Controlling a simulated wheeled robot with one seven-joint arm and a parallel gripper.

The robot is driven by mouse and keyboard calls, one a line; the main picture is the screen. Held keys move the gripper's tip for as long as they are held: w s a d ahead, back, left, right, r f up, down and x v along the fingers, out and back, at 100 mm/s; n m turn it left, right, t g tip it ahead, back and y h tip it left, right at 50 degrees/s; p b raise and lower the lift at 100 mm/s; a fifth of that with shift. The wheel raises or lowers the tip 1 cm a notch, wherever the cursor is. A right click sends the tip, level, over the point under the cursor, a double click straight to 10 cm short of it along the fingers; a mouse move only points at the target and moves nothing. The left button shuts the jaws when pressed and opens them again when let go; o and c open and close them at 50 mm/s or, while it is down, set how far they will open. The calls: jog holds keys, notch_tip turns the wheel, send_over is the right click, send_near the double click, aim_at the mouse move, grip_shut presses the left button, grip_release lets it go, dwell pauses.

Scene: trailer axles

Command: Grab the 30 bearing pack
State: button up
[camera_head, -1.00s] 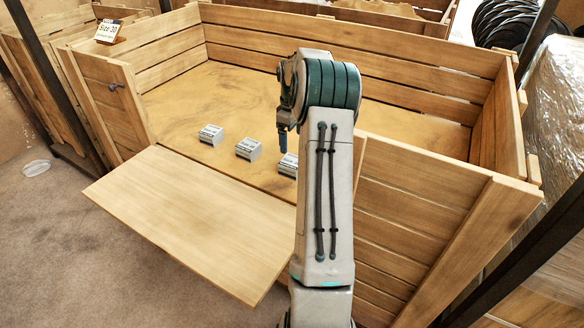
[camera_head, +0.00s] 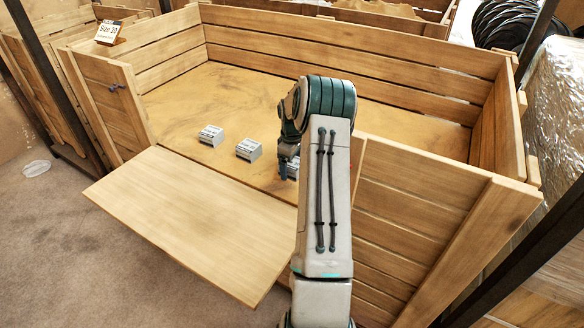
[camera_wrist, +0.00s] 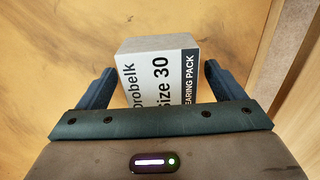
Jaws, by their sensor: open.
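A small white and grey bearing pack (camera_wrist: 160,75) shows in the wrist view, its label reading "Size 30" and "BEARING PACK". My gripper (camera_wrist: 160,88) is open, with one blue finger on each side of this pack and a visible gap at the left finger. In the head view the same pack (camera_head: 292,170) is mostly hidden behind my gripper. Two similar packs, a middle one (camera_head: 249,149) and a left one (camera_head: 211,135), stand on the crate floor to its left.
The packs are in a large wooden crate (camera_head: 420,195) with slatted walls. Its front flap (camera_head: 190,220) is folded down at the left. The front wall stands close to the right of my arm. The crate floor behind the packs is clear.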

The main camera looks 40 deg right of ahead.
jog(key=shift+c, duration=0.3)
jog(key=shift+r, duration=0.1)
jog(key=c, duration=1.2)
jog(key=shift+c, duration=0.2)
